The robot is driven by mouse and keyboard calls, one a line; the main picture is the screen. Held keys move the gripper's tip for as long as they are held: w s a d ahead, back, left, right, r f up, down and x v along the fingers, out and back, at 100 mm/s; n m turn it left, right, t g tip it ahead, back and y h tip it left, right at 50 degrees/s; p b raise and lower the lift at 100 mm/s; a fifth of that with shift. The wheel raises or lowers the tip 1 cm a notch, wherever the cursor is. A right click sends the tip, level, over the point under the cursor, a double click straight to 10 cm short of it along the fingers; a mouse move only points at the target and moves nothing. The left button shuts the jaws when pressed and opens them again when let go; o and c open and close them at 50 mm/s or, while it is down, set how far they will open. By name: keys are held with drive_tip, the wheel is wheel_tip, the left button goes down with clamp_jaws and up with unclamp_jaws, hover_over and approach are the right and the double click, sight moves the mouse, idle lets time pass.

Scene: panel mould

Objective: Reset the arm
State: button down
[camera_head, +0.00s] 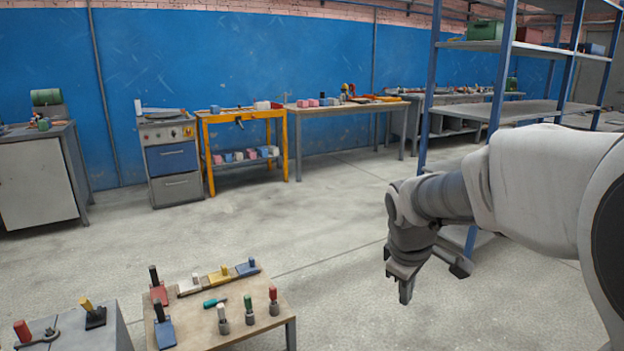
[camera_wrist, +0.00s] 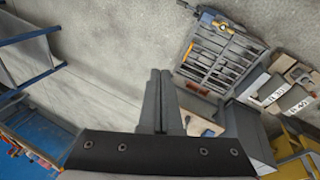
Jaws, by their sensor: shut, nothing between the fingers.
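My gripper (camera_head: 405,285) hangs pointing down at the right of the head view, at the end of my white and dark grey arm. It is over open floor, to the right of the low wooden table (camera_head: 255,328) and apart from it. In the wrist view my gripper's two fingers (camera_wrist: 160,80) lie side by side, shut, with nothing held.
Several coloured-handled tools stand on the low table. A grey cabinet (camera_head: 112,338) is left of it. A blue-post shelf rack (camera_head: 432,95) stands behind my arm. An orange bench (camera_head: 208,160) and a long workbench (camera_head: 345,108) line the blue wall. The middle floor is clear.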

drive_tip(key=s+a+r+m+t+y, duration=0.15)
drive_tip(key=s+m, duration=0.35)
drive_tip(key=s, duration=0.6)
drive_tip(key=s+a+r+m+t+y, duration=0.1)
drive_tip(key=s+a+r+m, duration=0.2)
drive_tip(key=s, duration=0.7)
wheel_tip(320, 180, up, 26)
drive_tip(key=d+p, duration=0.1)
drive_tip(key=p, duration=2.4)
drive_tip(key=shift+w+d+f+m+h, duration=0.15)
drive_tip(key=shift+f+m+h, duration=0.1)
drive_tip(key=shift+m+h, duration=0.15)
